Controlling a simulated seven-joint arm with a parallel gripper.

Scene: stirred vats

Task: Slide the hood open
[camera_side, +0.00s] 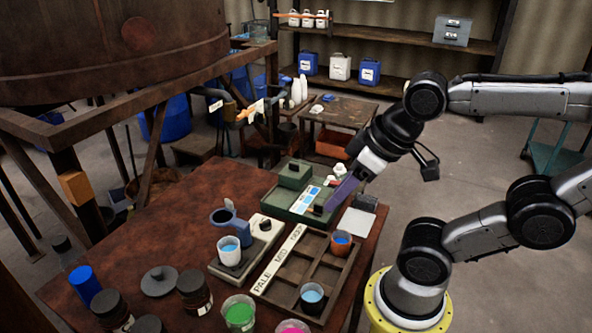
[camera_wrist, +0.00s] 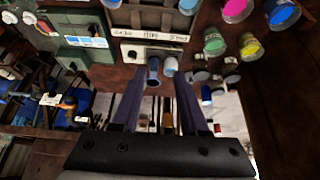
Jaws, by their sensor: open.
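A green boxy instrument (camera_side: 312,212) stands at the back of the brown table, with a pale label strip across its top. A raised green cover with a small dark knob, seemingly the hood (camera_side: 291,177), sits at its far left end. In the wrist view the green instrument (camera_wrist: 85,55) is at upper left. My gripper (camera_side: 332,204) has purple fingers and hangs over the instrument's right part, apart from the raised cover. In the wrist view my gripper (camera_wrist: 158,82) has its fingers wide apart with nothing held between them. Whether a fingertip touches the instrument cannot be told.
A wooden tray (camera_side: 290,268) with cups in some compartments lies in front. Dark jars (camera_side: 195,291) and paint cups (camera_side: 239,313) crowd the front edge.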

